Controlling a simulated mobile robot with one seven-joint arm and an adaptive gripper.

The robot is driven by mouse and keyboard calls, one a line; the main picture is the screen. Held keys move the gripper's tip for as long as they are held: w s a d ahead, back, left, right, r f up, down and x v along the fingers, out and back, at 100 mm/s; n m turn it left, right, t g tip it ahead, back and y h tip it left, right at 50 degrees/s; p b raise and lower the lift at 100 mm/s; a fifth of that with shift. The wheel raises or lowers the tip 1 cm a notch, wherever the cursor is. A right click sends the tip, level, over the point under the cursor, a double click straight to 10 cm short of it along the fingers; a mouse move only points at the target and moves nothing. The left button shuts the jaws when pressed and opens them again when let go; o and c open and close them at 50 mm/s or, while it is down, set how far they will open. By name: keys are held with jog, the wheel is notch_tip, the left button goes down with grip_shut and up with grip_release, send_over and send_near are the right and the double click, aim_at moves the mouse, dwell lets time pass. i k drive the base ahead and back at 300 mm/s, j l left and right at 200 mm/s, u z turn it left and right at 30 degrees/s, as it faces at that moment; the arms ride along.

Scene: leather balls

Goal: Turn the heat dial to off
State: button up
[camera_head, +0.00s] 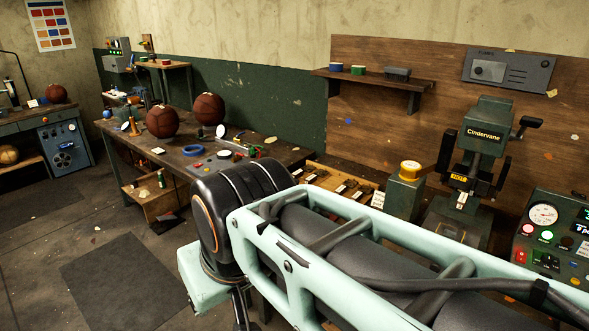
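No dial can be read as the heat dial for certain. A green control panel (555,222) at the right edge carries a round white gauge (542,215), lit buttons and a small dark knob (567,243); its labels are too small to read. The panel is cut off by the picture edge. The green Cindervane press (482,150) stands just left of it, with a yellow label and a side handle. My arm crosses the lower middle from the right, apart from the panel in the picture. My gripper is not clearly visible.
A workbench (180,165) with two brown balls and small tools is behind my arm. Open floor lies at the lower left.

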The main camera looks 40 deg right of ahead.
aim_at(547, 259)
jog(key=j+z, duration=0.1)
jog(key=z, duration=2.95)
jog(key=i+l+u, duration=0.15)
jog(key=i+l, duration=0.3)
jog(key=i+l+u, duration=0.2)
jog(key=i+l, duration=0.2)
jog(key=l, duration=0.15)
